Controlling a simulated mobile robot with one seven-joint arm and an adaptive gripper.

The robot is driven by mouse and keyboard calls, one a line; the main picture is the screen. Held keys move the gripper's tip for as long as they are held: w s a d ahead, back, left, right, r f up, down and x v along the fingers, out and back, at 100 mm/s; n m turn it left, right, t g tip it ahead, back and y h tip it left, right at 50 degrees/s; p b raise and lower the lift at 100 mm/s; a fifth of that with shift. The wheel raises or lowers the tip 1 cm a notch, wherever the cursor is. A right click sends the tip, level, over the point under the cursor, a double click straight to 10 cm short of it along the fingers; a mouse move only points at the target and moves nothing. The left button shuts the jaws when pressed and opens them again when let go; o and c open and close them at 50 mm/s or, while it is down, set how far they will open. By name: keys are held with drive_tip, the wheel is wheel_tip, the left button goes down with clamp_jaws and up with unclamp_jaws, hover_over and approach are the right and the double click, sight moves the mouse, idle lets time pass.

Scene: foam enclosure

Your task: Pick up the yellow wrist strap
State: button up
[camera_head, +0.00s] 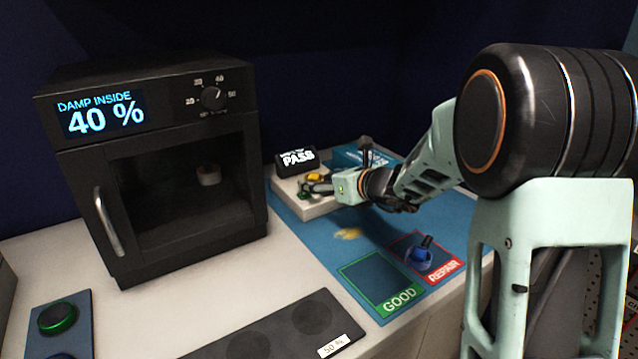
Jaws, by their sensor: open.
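The yellow wrist strap (315,177) shows as a small yellow shape on the white base of the tester (312,208), in front of its black "PASS" display. My gripper (312,187) is low over that base, its fingers pointing left, right at the strap. The fingers are open. They partly hide the strap, and I cannot tell whether it lies between them or whether they touch it.
A blue strap-like item (417,258) with a black part lies on the red "REPAIR" square. The green "GOOD" square (375,281) is empty. A dark cabinet (160,160) reading 40 % stands left.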

drive_tip(key=shift+w+a+f, duration=0.15)
drive_tip(key=shift+w+a, duration=0.1)
drive_tip(key=shift+w, duration=0.05)
drive_tip(key=c, duration=1.4)
drive_tip(key=shift+c, duration=0.2)
